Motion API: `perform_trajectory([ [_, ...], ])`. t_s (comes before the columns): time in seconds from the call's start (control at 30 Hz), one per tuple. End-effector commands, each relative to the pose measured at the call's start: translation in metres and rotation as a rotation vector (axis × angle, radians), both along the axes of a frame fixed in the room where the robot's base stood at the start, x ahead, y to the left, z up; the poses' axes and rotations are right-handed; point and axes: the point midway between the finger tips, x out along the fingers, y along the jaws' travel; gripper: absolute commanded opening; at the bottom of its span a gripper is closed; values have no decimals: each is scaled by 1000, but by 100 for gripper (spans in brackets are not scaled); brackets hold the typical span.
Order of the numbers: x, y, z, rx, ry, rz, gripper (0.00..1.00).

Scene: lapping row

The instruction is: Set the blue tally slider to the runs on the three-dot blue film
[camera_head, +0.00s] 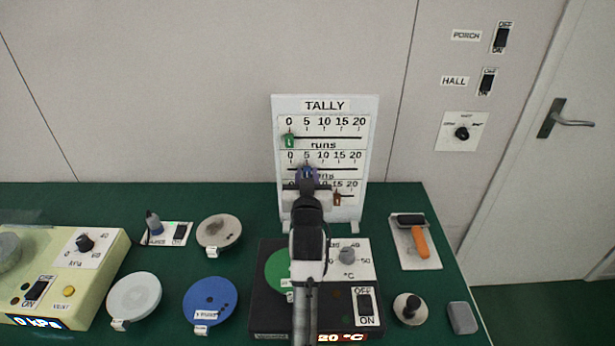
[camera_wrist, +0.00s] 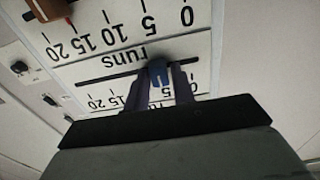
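The white TALLY board (camera_head: 325,104) stands upright at the back of the green table. Its upper row has a green slider (camera_head: 289,140) near 0, and its lower row has a brown slider (camera_head: 337,198). The blue tally slider (camera_wrist: 158,73) is on the middle row, around 5 in the head view, partly hidden by my gripper (camera_head: 307,178). In the wrist view, upside down, my gripper (camera_wrist: 160,82) has a finger close against each side of the blue slider.
A black unit (camera_head: 264,318) with a green disc (camera_head: 279,271) and a dial is below my arm. White (camera_head: 134,293) and grey (camera_head: 218,229) discs lie left, near a yellow-green box (camera_head: 108,262). A roller (camera_head: 418,241) and a grey block (camera_head: 462,318) lie right.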

Motion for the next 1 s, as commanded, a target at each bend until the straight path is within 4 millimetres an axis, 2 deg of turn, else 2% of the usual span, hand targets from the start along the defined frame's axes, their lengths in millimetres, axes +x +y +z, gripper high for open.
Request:
perform_trajectory([
  [0.03,0,0,0,0,0,0,32],
  [0.1,0,0,0,0,0,0,40],
  [0.37,0,0,0,0,0,0,40],
  [0.53,-12,0,-2,-1,0,1,40],
  [0.67,-35,0,-4,-1,0,1,40],
  [1.0,-110,0,-3,-1,-1,0,40],
])
